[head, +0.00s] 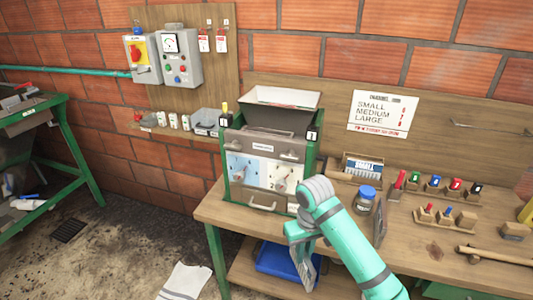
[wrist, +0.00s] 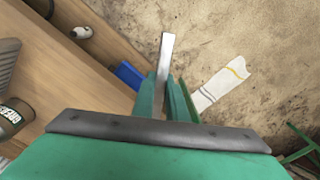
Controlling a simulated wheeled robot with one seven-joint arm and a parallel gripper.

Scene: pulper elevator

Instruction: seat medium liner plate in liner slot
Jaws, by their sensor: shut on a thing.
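My gripper (wrist: 163,88) is shut on a thin, pale grey metal plate (wrist: 166,52), which sticks out edge-on beyond the fingertips in the wrist view. Its size mark cannot be read. The pulper (head: 292,152) stands on the bench with a green frame, an open hopper on top and two pale front panels (head: 242,167) with small handles. I cannot clearly pick out the liner slot.
A blue bin (head: 278,260) sits on the bench's lower shelf. A blue-lidded jar (head: 365,199) and several colored-handled tools on wooden blocks stand right of the pulper. A small-medium-large sign (head: 382,113) hangs behind. A white cloth (head: 187,281) lies on the floor.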

